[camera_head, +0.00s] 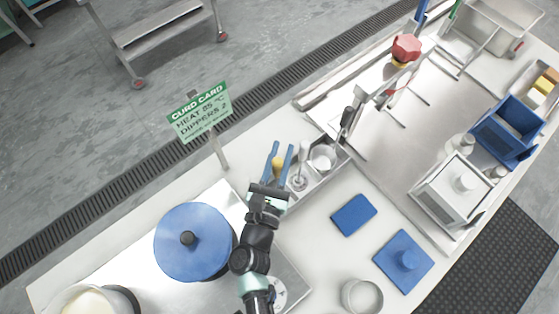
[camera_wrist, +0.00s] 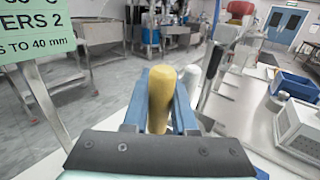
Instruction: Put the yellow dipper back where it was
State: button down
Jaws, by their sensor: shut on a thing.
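My gripper (camera_head: 279,152) is shut on the yellow dipper (camera_head: 279,164). In the wrist view the dipper's rounded yellow handle (camera_wrist: 161,98) stands upright between my blue fingers (camera_wrist: 162,100). The dipper's lower end is hidden by my gripper. My gripper is at the left end of a metal rack (camera_head: 313,185) on the counter, which holds a white-handled tool (camera_head: 303,152), a round metal piece (camera_head: 299,182) and a white cup (camera_head: 323,157). I cannot tell whether the dipper touches the rack.
A green sign (camera_head: 199,112) on a post stands just left of my gripper. A blue-lidded pot (camera_head: 190,243) is at the lower left. The counter between the rack and the pad is clear.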

jog(key=shift+f, duration=1.85)
jog(key=shift+f+b, duration=0.15)
jog(key=shift+b, duration=0.15)
jog(key=c, duration=1)
grip_release()
